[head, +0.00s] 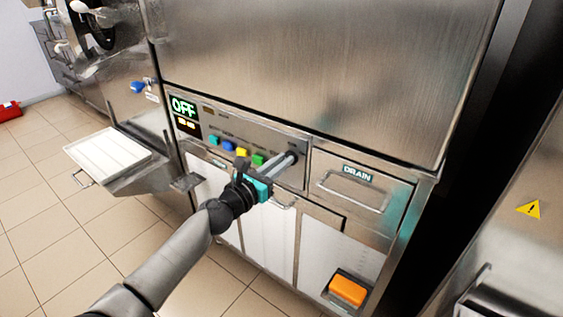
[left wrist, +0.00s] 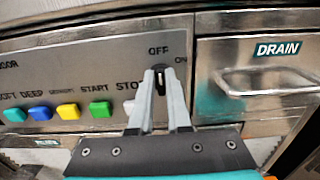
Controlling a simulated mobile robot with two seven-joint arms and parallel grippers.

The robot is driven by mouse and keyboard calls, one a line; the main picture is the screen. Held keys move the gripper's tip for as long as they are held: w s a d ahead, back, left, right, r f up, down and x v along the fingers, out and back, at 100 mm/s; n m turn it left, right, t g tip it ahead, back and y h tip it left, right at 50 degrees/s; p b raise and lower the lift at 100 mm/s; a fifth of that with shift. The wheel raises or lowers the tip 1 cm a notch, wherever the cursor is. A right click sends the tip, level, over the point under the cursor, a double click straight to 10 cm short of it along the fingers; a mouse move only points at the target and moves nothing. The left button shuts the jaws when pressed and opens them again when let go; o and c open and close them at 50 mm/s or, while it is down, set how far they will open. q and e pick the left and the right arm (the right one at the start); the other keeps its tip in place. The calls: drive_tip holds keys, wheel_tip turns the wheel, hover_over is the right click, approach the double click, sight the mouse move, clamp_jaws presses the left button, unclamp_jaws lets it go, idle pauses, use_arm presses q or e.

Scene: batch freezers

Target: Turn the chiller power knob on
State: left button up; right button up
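The chiller power knob (left wrist: 160,84) is a small dark handle on a dark dial at the right end of the control panel (head: 255,135). Its handle stands about upright below the OFF mark, with ON marked to the right. My left gripper (head: 291,158) reaches the knob from the front. In the left wrist view its two pale fingers (left wrist: 160,76) stand close together, one on each side of the handle, and look closed on it. The display (head: 184,113) reads OFF in green. In the head view the knob is mostly hidden by the fingers. My right gripper is not seen.
Colored buttons (left wrist: 69,111) run along the panel left of the knob. A DRAIN drawer (head: 352,189) with a protruding handle is close on the right. A white tray (head: 108,155) juts out at left. An orange pedal (head: 347,290) is low on the front.

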use_arm(q)
clamp_jaws()
drive_tip(key=shift+m, duration=0.3)
drive_tip(key=shift+s+d+f+m+b, duration=0.15)
drive_tip(key=shift+m+b, duration=0.75)
drive_tip(key=shift+m, duration=2.05)
drive_tip(key=shift+s+d+f+m+b, duration=0.15)
drive_tip(key=shift+m+b, duration=0.75)
drive_tip(key=shift+m, duration=2)
drive_tip(key=shift+s+d+f+m+b, duration=0.15)
drive_tip(key=shift+m+b, duration=0.75)
drive_tip(key=shift+m, duration=2.05)
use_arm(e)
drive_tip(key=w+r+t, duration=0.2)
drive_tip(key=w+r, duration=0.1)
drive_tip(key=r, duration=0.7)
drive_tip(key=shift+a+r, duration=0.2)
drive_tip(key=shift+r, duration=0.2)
use_arm(q)
drive_tip(key=shift+w, duration=0.1)
